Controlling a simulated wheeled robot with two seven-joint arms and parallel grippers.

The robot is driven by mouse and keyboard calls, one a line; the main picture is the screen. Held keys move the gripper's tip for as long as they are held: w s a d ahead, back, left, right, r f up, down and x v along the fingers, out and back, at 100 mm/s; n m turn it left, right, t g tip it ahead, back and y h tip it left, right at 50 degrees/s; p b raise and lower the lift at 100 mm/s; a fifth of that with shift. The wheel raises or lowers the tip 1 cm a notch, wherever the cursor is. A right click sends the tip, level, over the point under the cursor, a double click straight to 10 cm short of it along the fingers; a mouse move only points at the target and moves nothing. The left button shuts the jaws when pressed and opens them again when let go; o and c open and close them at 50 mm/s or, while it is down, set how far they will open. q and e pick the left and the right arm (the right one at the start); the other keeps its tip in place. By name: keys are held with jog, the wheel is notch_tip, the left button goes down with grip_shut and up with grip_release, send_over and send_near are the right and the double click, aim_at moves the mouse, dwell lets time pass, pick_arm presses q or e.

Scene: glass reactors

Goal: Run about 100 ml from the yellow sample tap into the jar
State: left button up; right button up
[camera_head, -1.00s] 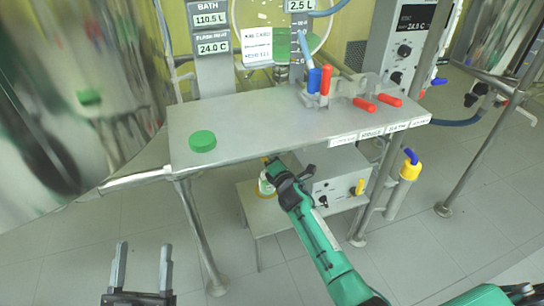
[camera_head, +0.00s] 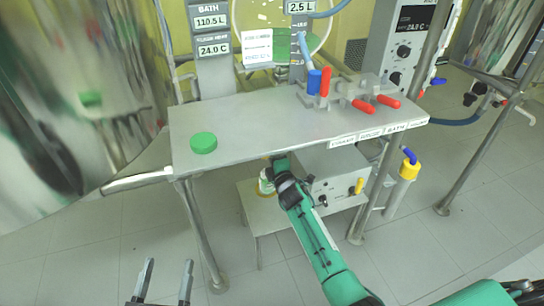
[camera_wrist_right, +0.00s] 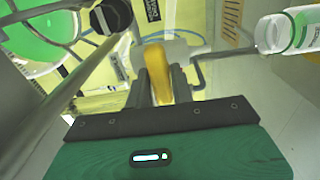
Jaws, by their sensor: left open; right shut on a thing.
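In the right wrist view, my right gripper (camera_wrist_right: 158,88) is shut on the yellow tap handle (camera_wrist_right: 157,68). The jar (camera_wrist_right: 290,32), clear with a green and white label, is at the upper right of that view, apart from the fingers. In the head view, my right gripper (camera_head: 281,172) is below the shelf's front edge and partly hides the jar (camera_head: 265,186), which stands on the low stand. The tap handle is hidden there. I cannot tell whether liquid is running or how full the jar is. My left gripper (camera_head: 166,285) is open and empty at the bottom left.
A green lid (camera_head: 203,142) lies on the grey shelf (camera_head: 265,125). Red and blue handled valves (camera_head: 350,95) stand at its back right. A grey box (camera_head: 338,170) sits on the low stand (camera_head: 262,212). A large shiny vessel (camera_head: 80,90) fills the left. Floor in front is clear.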

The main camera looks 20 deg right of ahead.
dwell(0.3)
jog(key=o, duration=0.9)
jog(key=shift+s, duration=0.1)
pick_arm(q)
jog(key=s+d+f+g+y+p, duration=0.1)
jog(key=s+f+g, duration=0.3)
jog(key=f, duration=0.5)
jog(key=shift+g+p, duration=0.85)
jog(key=shift+g, duration=0.45)
pick_arm(e)
jog(key=s, duration=1.3)
jog(key=shift+s+d, duration=0.25)
jog(key=shift+s, duration=0.1)
pick_arm(q)
jog(key=shift+d+f, duration=0.1)
